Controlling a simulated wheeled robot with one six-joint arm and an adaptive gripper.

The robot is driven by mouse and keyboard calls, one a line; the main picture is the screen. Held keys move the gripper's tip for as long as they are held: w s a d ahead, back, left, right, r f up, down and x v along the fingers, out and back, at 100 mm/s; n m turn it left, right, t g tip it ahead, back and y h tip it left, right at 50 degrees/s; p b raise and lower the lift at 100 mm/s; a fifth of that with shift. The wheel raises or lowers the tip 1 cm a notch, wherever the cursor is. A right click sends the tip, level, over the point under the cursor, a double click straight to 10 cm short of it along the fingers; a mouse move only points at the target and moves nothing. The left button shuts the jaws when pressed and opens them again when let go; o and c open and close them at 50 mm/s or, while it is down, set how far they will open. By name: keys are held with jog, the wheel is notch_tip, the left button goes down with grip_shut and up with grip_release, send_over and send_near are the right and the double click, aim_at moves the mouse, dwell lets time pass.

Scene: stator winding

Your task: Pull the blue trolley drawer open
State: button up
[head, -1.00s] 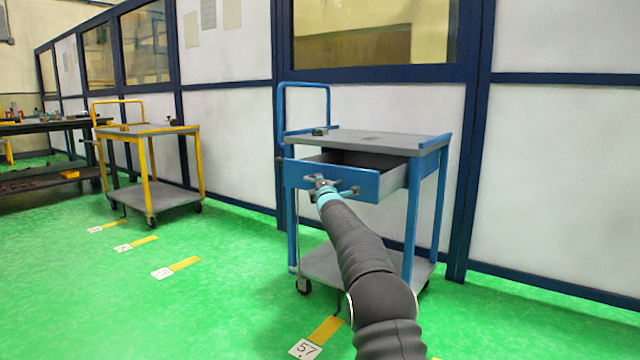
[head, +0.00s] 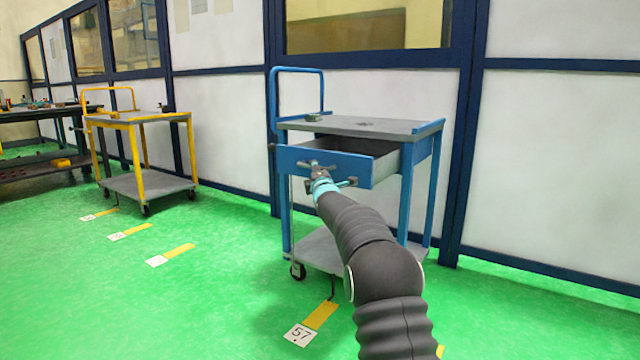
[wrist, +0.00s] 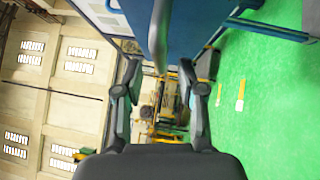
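The blue trolley (head: 430,195) stands at the centre right in the head view. Its blue drawer (head: 352,172) is pulled out toward me, and its dark inside shows. My gripper (head: 328,171) is at the drawer's front face, its fingers spread apart. In the wrist view my gripper (wrist: 160,75) is open, with a clear gap between its two fingers. A grey handle bar (wrist: 159,40) runs down from the blue drawer front (wrist: 188,30) into that gap and looks clear of both fingers. In the head view my gripper mostly hides the handle.
A small dark object (head: 313,117) lies on the trolley's grey top (head: 385,126). A yellow trolley (head: 140,120) and a dark workbench (head: 40,165) stand to the left. A panelled wall (head: 225,115) runs close behind.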

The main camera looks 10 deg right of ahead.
jog(key=s+f, duration=0.1)
jog(key=s, duration=0.7)
jog(key=shift+s, duration=0.2)
jog(key=shift+d+f, duration=0.1)
notch_tip(320, 180, down, 12)
jog(key=s+m+g+h, duration=0.1)
jog(key=s+m+g, duration=0.1)
jog(key=m+g, duration=0.4)
jog(key=s+f+m+g, duration=0.4)
jog(key=s+f+m, duration=0.2)
jog(key=s, duration=0.5)
jog(key=s+a+r+m+g+p, duration=0.1)
jog(key=s+r+m+g+p, duration=0.15)
jog(key=s, duration=0.85)
jog(key=s+r+m+g+p, duration=0.1)
jog(key=s+m+g, duration=0.15)
jog(key=s, duration=0.95)
jog(key=s+a+r+m+g+p, duration=0.1)
jog(key=s+m+p, duration=0.15)
jog(key=s, duration=0.85)
jog(key=s+a+r+t+p, duration=0.1)
jog(key=s+r+t+p, duration=0.1)
jog(key=s+r, duration=0.6)
jog(key=s+p, duration=0.1)
jog(key=s, duration=0.3)
jog(key=shift+s+y, duration=0.15)
jog(key=shift+y, duration=0.15)
